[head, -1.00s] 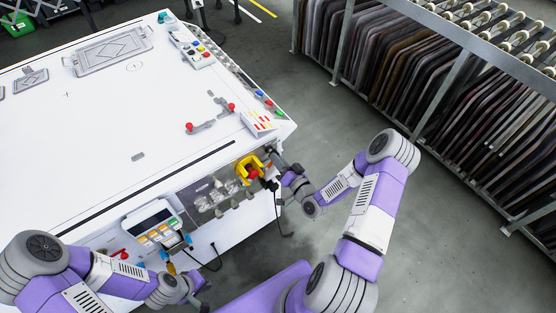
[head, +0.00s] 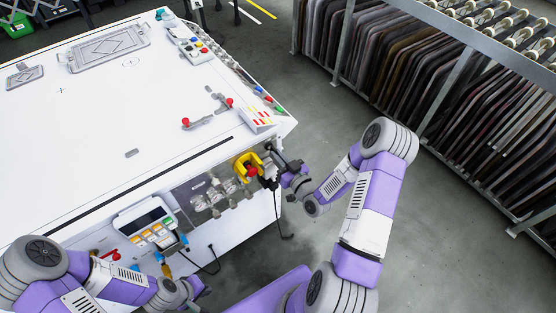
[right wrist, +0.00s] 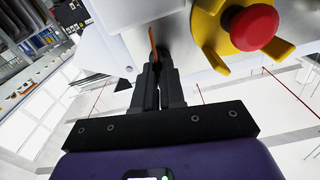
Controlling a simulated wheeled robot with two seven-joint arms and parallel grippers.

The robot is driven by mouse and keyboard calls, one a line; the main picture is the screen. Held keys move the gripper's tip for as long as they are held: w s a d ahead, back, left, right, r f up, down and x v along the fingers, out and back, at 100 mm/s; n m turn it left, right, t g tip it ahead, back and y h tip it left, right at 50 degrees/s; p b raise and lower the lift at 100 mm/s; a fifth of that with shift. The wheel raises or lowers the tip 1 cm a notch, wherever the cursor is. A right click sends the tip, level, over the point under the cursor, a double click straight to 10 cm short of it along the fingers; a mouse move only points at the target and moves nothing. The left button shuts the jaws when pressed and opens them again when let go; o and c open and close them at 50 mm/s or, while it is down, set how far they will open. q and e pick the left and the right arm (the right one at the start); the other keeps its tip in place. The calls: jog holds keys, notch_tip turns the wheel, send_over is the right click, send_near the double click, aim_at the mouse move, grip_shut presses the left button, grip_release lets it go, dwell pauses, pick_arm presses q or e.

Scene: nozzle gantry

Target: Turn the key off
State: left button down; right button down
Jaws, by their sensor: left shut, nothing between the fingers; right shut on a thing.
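A thin orange piece, which I take to be the key (right wrist: 153,42), stands edge-on at the fingertips of my right gripper (right wrist: 152,68) in the right wrist view. The dark fingers are shut on it, close to the pale panel face. In the head view my right gripper (head: 274,156) is at the front right corner of the white table, just right of the yellow-collared red button; the key is hidden or too small to tell there. My left gripper (head: 198,291) is shut and empty, low at the table's front, below the screen panel.
The red emergency button (right wrist: 253,27) in its yellow collar (right wrist: 213,30) sits close beside my right fingers. A control panel with a screen (head: 147,222) is on the table's front left. Hanging cables (head: 280,222) are near. Open floor lies right, before a rack (head: 440,85).

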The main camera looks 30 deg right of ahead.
jog(key=shift+n+b, duration=0.5)
jog(key=shift+n, duration=0.2)
jog(key=c, duration=1.2)
grip_release()
jog(key=shift+s, duration=0.15)
jog(key=s, duration=0.7)
jog(key=shift+s+d+p, duration=0.15)
jog(key=shift+d+p, duration=0.15)
